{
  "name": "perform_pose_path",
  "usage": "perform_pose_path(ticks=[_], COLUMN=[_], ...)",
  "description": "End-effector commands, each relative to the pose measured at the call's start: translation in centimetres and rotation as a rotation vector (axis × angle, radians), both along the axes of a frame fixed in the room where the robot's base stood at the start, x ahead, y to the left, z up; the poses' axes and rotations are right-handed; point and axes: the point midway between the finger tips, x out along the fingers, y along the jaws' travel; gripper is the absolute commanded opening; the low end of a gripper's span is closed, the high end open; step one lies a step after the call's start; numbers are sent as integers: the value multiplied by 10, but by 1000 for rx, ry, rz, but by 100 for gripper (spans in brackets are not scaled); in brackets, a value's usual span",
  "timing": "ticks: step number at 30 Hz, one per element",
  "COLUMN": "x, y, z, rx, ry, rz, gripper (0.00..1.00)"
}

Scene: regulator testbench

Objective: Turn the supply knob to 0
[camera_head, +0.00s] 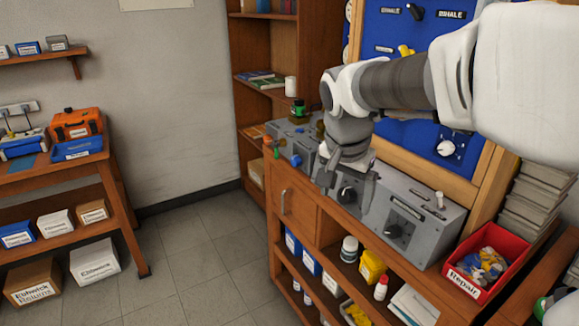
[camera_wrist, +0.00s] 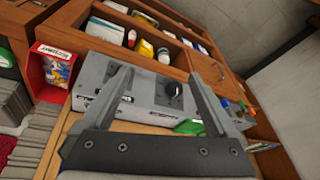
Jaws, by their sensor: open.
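A grey sloped control box on the bench carries a black round knob (camera_head: 347,194) and, to its right, a second dark knob (camera_head: 393,231) on a dark square plate. Their labels are too small to read, so I cannot tell which is the supply knob. My gripper (camera_head: 345,188) is open and points down at the box, its fingers appearing on either side of the first knob. In the wrist view my gripper (camera_wrist: 158,80) is open and empty. The black knob (camera_wrist: 174,90) shows between the fingers, nearer the right one; contact is not visible.
A red Repair bin (camera_head: 487,270) stands right of the box, near stacked grey trays (camera_head: 535,205). A blue panel (camera_head: 400,120) with fittings rises behind. Small coloured fittings (camera_head: 275,145) sit at the bench's left end. Open floor (camera_head: 200,260) lies to the left.

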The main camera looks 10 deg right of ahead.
Motion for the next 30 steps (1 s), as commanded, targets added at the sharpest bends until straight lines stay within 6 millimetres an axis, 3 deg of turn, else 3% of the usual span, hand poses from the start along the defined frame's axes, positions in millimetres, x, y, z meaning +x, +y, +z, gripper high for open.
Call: perform_pose_path(ticks=[1, 4, 12, 22, 30], x=[15, 41, 99, 124, 138], y=[1, 0, 14, 30, 4], z=[-19, -32, -43, -32, -61], rx=[-29, -87, -255, -331, -333], ry=[-2, -28, -198, -343, -343], rz=[-47, -160, -408, -515, -521], gripper=[94, 94, 94, 94, 94])
